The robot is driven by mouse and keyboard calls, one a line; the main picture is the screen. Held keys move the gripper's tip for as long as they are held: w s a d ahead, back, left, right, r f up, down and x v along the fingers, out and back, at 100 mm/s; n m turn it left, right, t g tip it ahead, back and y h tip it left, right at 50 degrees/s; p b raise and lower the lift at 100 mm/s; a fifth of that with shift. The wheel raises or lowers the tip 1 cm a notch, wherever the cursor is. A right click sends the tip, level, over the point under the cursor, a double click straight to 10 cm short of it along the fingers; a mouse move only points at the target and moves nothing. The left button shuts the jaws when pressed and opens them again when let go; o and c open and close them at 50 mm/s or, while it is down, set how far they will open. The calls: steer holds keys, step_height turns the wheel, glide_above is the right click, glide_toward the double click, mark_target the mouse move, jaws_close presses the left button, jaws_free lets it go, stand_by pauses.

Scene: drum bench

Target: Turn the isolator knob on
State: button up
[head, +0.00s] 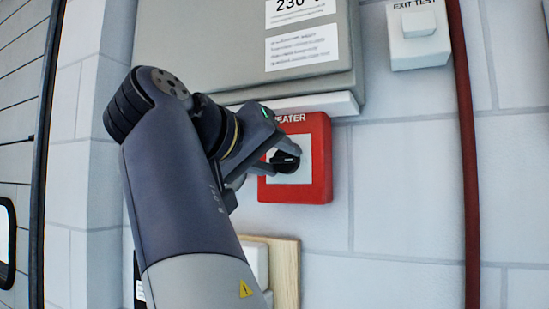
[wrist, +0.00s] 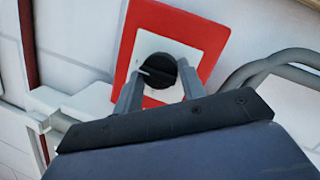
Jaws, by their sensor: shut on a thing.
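The isolator knob (head: 283,162) is a black rotary knob on a white plate (head: 302,172) in a red box (head: 319,186) on the wall, labelled "EATER" where my arm covers the first letter. In the wrist view the knob (wrist: 158,70) shows a pale pointer line aimed at the left, tilted in the picture. My gripper (head: 270,164) reaches the box from the left. In the wrist view its two grey fingers (wrist: 158,86) stand on either side of the knob, shut on it. Part of the knob is hidden by the fingers in the head view.
A grey cabinet (head: 240,68) with white labels hangs directly above the red box. A white "EXIT TEST" box (head: 418,50) and a dark red vertical pipe (head: 466,150) are at the right. A wooden board (head: 286,275) is below. Bare wall lies between box and pipe.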

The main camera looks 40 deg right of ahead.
steer(key=shift+f+m, duration=0.1)
steer(key=shift+m, duration=0.2)
stand_by(0.4)
steer(key=o, duration=0.7)
steer(key=v, duration=1.1)
steer(key=shift+d, duration=0.25)
steer(key=x, duration=0.9)
steer(key=shift+w+d, duration=0.1)
steer(key=shift+d, duration=0.6)
